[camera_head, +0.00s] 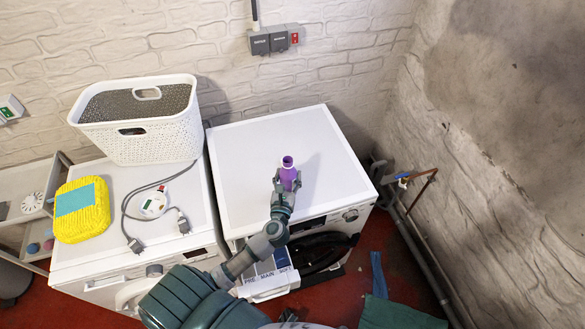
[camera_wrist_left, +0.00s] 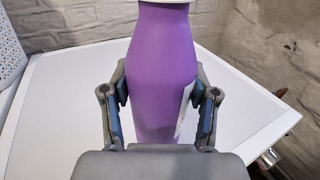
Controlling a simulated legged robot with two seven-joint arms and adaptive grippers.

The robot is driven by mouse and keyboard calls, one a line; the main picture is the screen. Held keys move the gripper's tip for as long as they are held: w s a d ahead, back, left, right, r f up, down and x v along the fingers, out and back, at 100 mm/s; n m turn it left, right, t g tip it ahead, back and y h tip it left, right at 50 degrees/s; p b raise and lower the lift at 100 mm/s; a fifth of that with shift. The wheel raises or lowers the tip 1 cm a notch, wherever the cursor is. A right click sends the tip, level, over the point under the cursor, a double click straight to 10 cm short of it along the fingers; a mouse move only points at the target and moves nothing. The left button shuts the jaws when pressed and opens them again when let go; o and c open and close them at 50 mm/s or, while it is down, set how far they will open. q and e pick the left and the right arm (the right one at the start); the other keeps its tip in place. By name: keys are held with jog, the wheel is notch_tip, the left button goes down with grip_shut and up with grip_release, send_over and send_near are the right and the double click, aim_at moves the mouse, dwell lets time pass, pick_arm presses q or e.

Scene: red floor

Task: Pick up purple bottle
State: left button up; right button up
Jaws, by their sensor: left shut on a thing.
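The purple bottle (camera_head: 288,173) is upright over the white top of the right-hand washing machine (camera_head: 250,150). My left gripper (camera_head: 286,185) is shut on the bottle, with a finger on each side of it. In the left wrist view the bottle (camera_wrist_left: 162,60) fills the middle, between the two fingers of my left gripper (camera_wrist_left: 160,110). A white label edge shows on its right side. The bottle's base is hidden by the gripper, so I cannot tell whether it touches the machine top. My right gripper is not in view.
A white basket (camera_head: 140,135), a yellow package (camera_head: 82,210) and a coiled cable with a plug (camera_head: 155,204) are on the left machine. The detergent drawer (camera_head: 268,284) and dark door (camera_head: 320,252) are open below. Pipes (camera_head: 420,250) run along the right wall.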

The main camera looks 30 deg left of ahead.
aim_at(284, 182)
pick_arm(q)
jog(key=v, duration=0.6)
jog(key=shift+s+a+r+b, duration=0.25)
jog(key=shift+s+r+b, duration=0.1)
jog(key=shift+s, duration=0.3)
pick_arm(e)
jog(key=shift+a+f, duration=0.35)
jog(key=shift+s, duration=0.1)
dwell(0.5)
